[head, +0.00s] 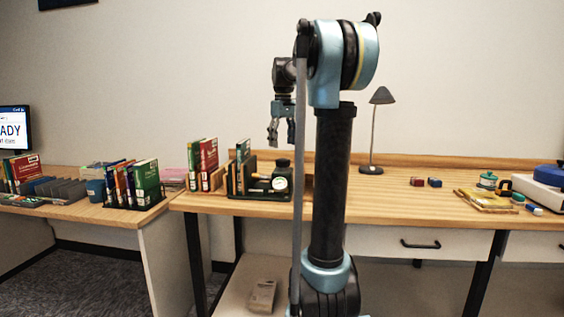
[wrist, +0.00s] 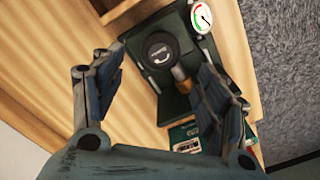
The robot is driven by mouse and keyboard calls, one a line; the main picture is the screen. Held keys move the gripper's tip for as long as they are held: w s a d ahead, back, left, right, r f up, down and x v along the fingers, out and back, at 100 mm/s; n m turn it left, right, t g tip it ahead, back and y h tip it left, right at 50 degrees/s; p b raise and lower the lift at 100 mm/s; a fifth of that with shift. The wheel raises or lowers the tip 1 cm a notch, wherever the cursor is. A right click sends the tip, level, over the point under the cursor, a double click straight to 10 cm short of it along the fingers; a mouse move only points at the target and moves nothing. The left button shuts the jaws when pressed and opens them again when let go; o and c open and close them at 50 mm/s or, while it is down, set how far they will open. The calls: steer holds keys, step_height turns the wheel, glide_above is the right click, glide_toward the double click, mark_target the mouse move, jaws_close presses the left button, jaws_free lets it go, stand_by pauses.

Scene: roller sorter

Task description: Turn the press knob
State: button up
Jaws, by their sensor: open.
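The press (head: 264,196) is a small dark green device with a white dial gauge, on the wooden desk left of my arm in the head view. In the wrist view the press body (wrist: 178,104) fills the upper middle. Its round black knob (wrist: 159,50) faces the camera, with a brass-coloured part beside it. The gauge (wrist: 202,18) is at the upper right. My gripper (wrist: 162,62) is open and empty, with the knob between its fingers in the picture; I cannot tell any contact. In the head view my gripper (head: 281,138) hangs pointing down, above the press.
Upright books (head: 203,160) and wooden boards stand left of the press. A green book or box (wrist: 186,138) lies near the right finger in the wrist view. A lamp (head: 374,125) stands at the desk's back. The desk between lamp and small blocks (head: 417,181) is mostly clear.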

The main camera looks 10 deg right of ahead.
mark_target(283, 159)
step_height(283, 159, down, 8)
steer(key=shift+r, duration=0.15)
stand_by(0.3)
steer(key=c, duration=1)
